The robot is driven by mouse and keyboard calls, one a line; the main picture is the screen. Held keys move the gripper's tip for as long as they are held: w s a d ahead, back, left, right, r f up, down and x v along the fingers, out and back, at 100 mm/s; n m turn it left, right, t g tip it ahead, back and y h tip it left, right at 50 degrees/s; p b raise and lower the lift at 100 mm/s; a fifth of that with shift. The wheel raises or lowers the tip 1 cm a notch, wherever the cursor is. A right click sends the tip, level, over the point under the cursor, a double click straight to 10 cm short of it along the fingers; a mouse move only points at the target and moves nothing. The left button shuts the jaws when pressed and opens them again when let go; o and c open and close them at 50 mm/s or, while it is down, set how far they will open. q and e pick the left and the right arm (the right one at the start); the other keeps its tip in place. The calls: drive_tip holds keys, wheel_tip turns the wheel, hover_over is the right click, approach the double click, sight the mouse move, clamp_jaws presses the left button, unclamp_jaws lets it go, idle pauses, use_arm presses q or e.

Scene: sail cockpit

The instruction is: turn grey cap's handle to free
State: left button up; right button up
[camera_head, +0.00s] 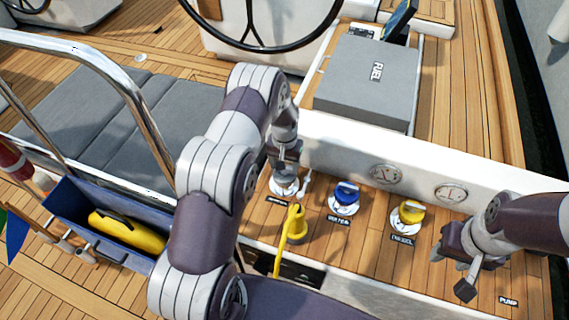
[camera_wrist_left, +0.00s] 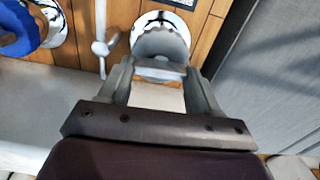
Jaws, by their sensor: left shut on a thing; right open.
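My right gripper (camera_head: 468,272) is open and empty above the deck, right of the yellow cap.
A blue cap (camera_head: 345,197) and a yellow cap (camera_head: 409,214) stand to the right. A yellow nozzle (camera_head: 296,224) rises in front of the grey cap. A small silver fitting (camera_wrist_left: 101,47) stands beside the cap.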

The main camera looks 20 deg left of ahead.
use_arm(q)
drive_tip(key=n+b, duration=0.1)
drive_tip(key=n, duration=0.2)
drive_tip(key=shift+f+n+b, duration=0.1)
drive_tip(key=shift+n+b, duration=0.2)
drive_tip(key=n+b, duration=0.1)
drive_tip(key=n, duration=0.3)
drive_tip(key=shift+n, duration=0.3)
drive_tip(key=n+b, duration=0.1)
drive_tip(key=n, duration=0.3)
drive_tip(key=shift+n, duration=0.3)
drive_tip(key=shift+n+b, duration=0.5)
drive_tip(key=shift+n, duration=1.7)
drive_tip(key=o, duration=1.1)
drive_tip(key=shift+c, duration=0.2)
